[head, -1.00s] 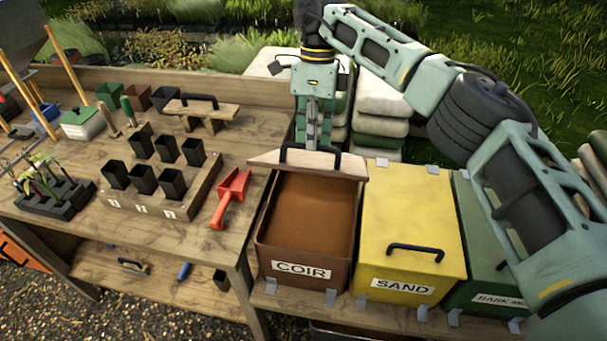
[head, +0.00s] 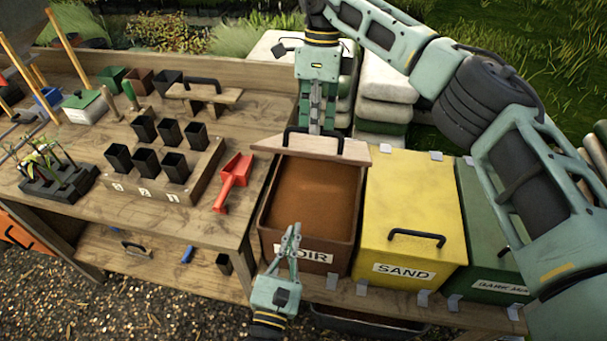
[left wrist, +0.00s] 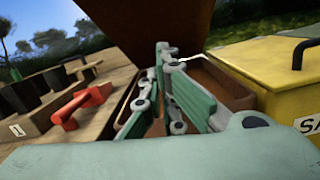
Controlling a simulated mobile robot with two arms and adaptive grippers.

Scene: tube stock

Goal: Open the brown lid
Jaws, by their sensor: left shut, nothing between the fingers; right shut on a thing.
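The brown lid (head: 335,150) is raised at the back of the brown COIR bin (head: 348,235), steeply tilted and seen nearly edge-on. My right gripper (head: 316,130) is shut on its black handle (head: 300,142). In the left wrist view the lid (left wrist: 150,22) is a dark panel rising above the bin (left wrist: 225,88). Brown fill (head: 315,195) shows inside the open bin. My left gripper (head: 293,228) is shut and empty at the bin's front, covering part of the COIR label; its fingers fill the middle of the left wrist view (left wrist: 165,60).
The closed yellow SAND bin (head: 415,200) and a green bin (head: 490,230) stand to the right. A red scoop (head: 233,180) and a wooden block with black pots (head: 165,185) sit on the table to the left. Stacked sacks (head: 385,95) lie behind.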

